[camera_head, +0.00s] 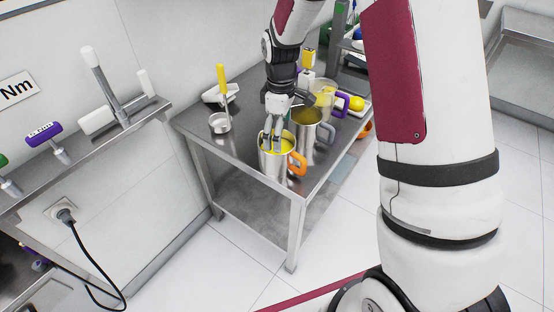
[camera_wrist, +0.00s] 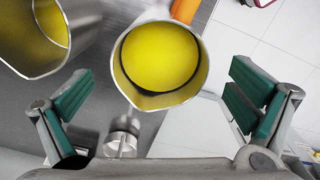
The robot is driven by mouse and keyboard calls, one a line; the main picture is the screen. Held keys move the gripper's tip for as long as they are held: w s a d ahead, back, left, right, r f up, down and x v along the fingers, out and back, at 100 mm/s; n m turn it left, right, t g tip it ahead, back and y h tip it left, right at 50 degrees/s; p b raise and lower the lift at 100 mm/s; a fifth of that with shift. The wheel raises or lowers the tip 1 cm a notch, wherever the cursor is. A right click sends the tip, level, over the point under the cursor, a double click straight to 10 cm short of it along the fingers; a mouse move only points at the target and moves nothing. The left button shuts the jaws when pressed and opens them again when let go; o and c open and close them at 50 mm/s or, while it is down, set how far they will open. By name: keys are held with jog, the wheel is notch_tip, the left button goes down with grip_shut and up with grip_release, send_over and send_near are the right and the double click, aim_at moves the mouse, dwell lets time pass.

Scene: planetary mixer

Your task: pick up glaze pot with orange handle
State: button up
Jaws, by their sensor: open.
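The glaze pot with the orange handle (camera_head: 297,163) is a metal pot with yellow glaze inside, standing upright near the front of the steel table. Its orange handle faces right in the head view. My gripper (camera_head: 271,143) is open, with its fingers pointing down over the pot's mouth in that view. In the wrist view, a round metal pot of yellow glaze (camera_wrist: 160,62) lies ahead between the two spread green-padded fingers (camera_wrist: 157,103), with nothing gripped.
Another metal pot with a grey handle (camera_head: 327,131) stands close behind to the right. A second yellow-filled pot (camera_wrist: 33,40) is at upper left in the wrist view. A small metal cup (camera_head: 220,123) stands left. The steel table (camera_head: 205,140) has bare room at its left front.

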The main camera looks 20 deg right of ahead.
aim_at(284, 157)
jog(key=shift+f, duration=4)
jog(key=c, duration=1.5)
jog(key=shift+r, duration=0.1)
jog(key=shift+c, duration=1.3)
